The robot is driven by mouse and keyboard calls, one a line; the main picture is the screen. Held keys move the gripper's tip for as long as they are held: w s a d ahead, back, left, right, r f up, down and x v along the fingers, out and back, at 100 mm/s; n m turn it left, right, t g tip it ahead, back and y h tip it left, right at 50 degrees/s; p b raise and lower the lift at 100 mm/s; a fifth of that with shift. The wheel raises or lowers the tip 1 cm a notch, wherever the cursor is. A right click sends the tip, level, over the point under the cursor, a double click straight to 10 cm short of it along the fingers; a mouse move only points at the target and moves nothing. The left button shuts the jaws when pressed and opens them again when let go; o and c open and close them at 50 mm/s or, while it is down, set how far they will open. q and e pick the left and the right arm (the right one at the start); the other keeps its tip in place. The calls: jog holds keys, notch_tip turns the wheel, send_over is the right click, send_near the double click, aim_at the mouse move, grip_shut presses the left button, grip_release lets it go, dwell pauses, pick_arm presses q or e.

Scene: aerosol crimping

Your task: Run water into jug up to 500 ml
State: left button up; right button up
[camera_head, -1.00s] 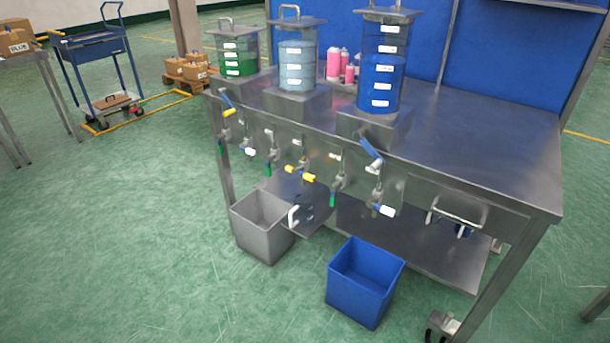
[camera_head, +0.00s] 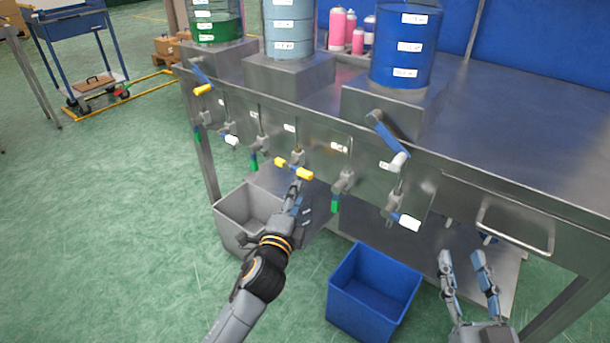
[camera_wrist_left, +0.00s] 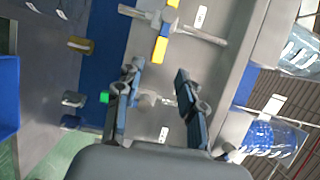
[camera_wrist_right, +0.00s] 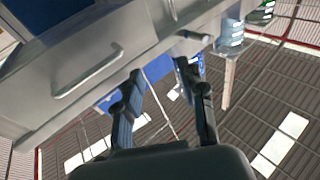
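The yellow-handled tap (camera_head: 293,168) is on the front panel of the steel bench, in the middle of a row of taps. My left gripper (camera_head: 295,198) is just below it and appears empty. In the left wrist view its fingers (camera_wrist_left: 160,100) are apart, with the yellow handle (camera_wrist_left: 161,48) beyond them. No jug can be made out clearly; the left gripper covers the area under this tap. A tank of pale blue liquid (camera_head: 288,28) stands on the bench above. My right gripper (camera_head: 468,272) is open and empty in front of the drawer handle.
More taps with green and white ends line the panel. A grey bin (camera_head: 232,218) and a blue bin (camera_head: 372,295) stand on the floor below. Green (camera_head: 215,28) and dark blue (camera_head: 403,55) tanks flank the pale one. The bench top (camera_head: 520,130) at right is clear.

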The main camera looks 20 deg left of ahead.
aim_at(304, 176)
pick_arm(q)
jog(key=w+b, duration=0.1)
jog(key=w, duration=0.3)
jog(key=w+b, duration=0.1)
jog(key=w, duration=0.3)
jog(key=shift+w+a+f, duration=0.15)
jog(key=shift+w+a, duration=0.05)
jog(key=shift+w, duration=0.5)
pick_arm(e)
jog(key=s+r+t+y, duration=0.2)
jog(key=s+r+t, duration=0.2)
jog(key=r+t, duration=0.2)
jog(key=shift+s+r, duration=0.2)
jog(key=shift+r, duration=1.1)
pick_arm(q)
grip_shut()
pick_arm(e)
jog(key=shift+y, duration=0.3)
